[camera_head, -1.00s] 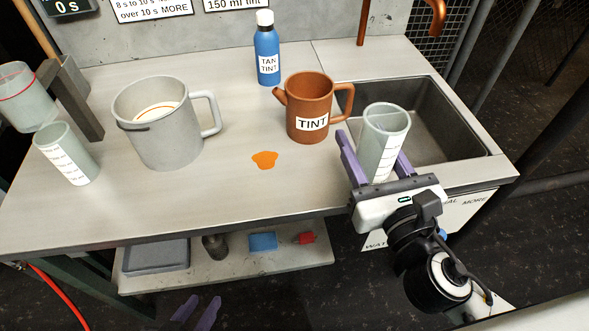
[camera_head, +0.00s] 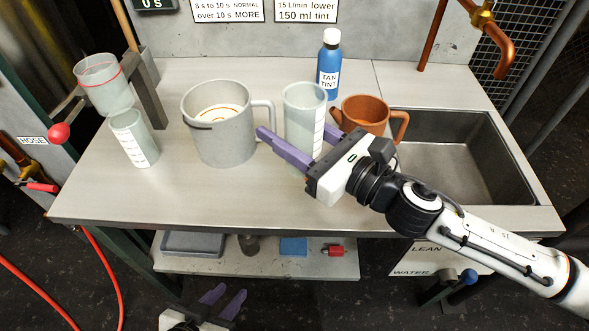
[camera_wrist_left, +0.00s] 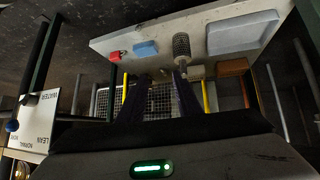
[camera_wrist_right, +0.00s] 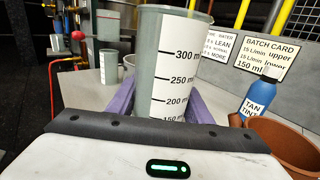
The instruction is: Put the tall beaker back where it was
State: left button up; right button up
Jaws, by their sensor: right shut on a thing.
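The tall clear beaker (camera_head: 304,108) with a white millilitre scale is upright between the purple fingers of my right gripper (camera_head: 298,140). My right gripper is shut on it, between the grey jug and the copper jug. Its base is hidden, so I cannot tell whether it touches the bench. It also fills the middle of the right wrist view (camera_wrist_right: 172,65). My left gripper (camera_head: 224,300) is low in front of the bench, with its fingers apart and empty; its fingers also show in the left wrist view (camera_wrist_left: 160,98).
A second scaled beaker (camera_head: 133,140) stands at the left under a red-lined vessel (camera_head: 101,85). The grey jug (camera_head: 222,140), copper jug (camera_head: 365,115) and blue tint bottle (camera_head: 329,68) stand nearby. The sink (camera_head: 455,150) is at right. The bench's front left is clear.

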notch_tip(320, 180, down, 4)
jog(key=shift+f+b, duration=0.1)
jog(key=shift+b, duration=0.5)
notch_tip(320, 180, down, 3)
jog(key=shift+r+b, duration=0.2)
jog(key=shift+b, duration=0.4)
jog(key=shift+f, duration=0.2)
jog(key=shift+r, duration=0.1)
jog(key=shift+f, duration=0.2)
jog(key=o, duration=1.2)
pick_arm(q)
notch_tip(320, 180, down, 2)
